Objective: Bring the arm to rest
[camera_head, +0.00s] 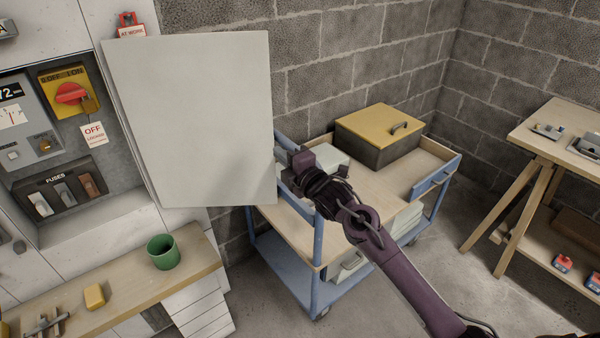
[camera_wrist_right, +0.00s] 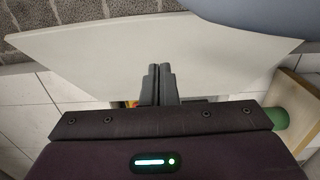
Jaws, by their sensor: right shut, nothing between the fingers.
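My right arm (camera_head: 405,275) reaches in from the lower right of the head view, over the blue cart. Its gripper (camera_head: 284,160) is close to the right edge of the open pale grey cabinet door (camera_head: 195,120). In the right wrist view the two dark fingers (camera_wrist_right: 158,83) lie together, shut with nothing between them, and the door (camera_wrist_right: 215,60) fills much of the view beyond them. I cannot tell whether the fingertips touch the door. My left gripper is not in view.
The blue cart (camera_head: 318,245) carries a yellow-lidded box (camera_head: 380,135). At left are a red rotary switch (camera_head: 72,93), fuses (camera_head: 66,193), and a wooden ledge (camera_head: 125,275) with a green cup (camera_head: 163,252). A wooden workbench (camera_head: 560,130) stands right. Floor between cart and workbench is clear.

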